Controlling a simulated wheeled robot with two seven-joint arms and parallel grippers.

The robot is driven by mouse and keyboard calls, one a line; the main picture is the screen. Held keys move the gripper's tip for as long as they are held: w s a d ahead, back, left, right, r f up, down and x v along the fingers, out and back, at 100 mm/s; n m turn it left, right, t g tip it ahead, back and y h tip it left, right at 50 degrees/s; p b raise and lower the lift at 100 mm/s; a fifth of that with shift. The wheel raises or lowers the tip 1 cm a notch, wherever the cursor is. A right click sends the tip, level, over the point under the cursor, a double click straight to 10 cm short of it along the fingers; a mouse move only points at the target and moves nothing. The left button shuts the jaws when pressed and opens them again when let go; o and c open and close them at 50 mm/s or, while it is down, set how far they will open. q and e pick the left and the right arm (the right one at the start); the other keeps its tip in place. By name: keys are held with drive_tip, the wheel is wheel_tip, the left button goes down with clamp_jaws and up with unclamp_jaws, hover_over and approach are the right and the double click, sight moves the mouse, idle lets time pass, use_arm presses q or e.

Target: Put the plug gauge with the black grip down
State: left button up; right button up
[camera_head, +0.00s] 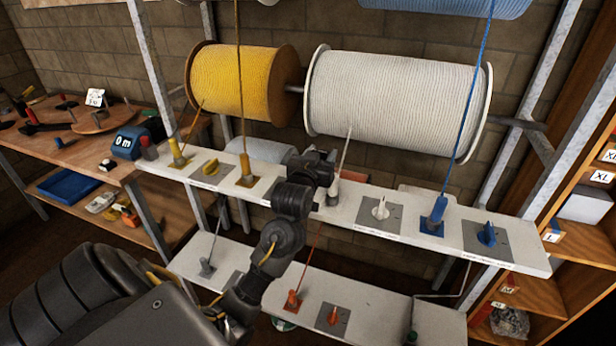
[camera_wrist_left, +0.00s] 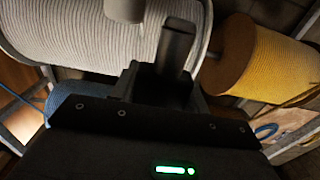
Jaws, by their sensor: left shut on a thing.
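My left gripper (camera_head: 318,168) is over the middle of the white upper shelf, in front of the white rope spool. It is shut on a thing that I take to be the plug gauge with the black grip. In the left wrist view a dark grey cylinder (camera_wrist_left: 176,45) sticks up from a black part between the jaws. The grip itself is mostly hidden by the gripper, and in the head view I cannot pick the gauge out from the dark jaws. My right gripper is not in view.
The upper shelf (camera_head: 362,229) carries several coloured cleats and levers with ropes rising from them. A yellow spool (camera_head: 240,85) and a white spool (camera_head: 395,95) hang behind. At left, a wooden bench (camera_head: 75,143) holds a round board (camera_head: 92,121), small tools and a blue box (camera_head: 127,143).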

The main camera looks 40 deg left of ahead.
use_arm(q)
drive_tip(key=a+f, duration=0.1)
drive_tip(key=f, duration=0.1)
drive_tip(key=a+f+p, duration=0.1)
drive_tip(key=a+f, duration=0.1)
drive_tip(key=f, duration=0.1)
drive_tip(key=a+f, duration=0.1)
drive_tip(key=f, duration=0.1)
drive_tip(key=shift+a+f+p, duration=0.15)
drive_tip(key=shift+f+p, duration=0.15)
drive_tip(key=shift+p, duration=0.1)
drive_tip(key=shift+f, duration=0.5)
drive_tip(key=shift+f, duration=0.2)
drive_tip(key=o, duration=1.1)
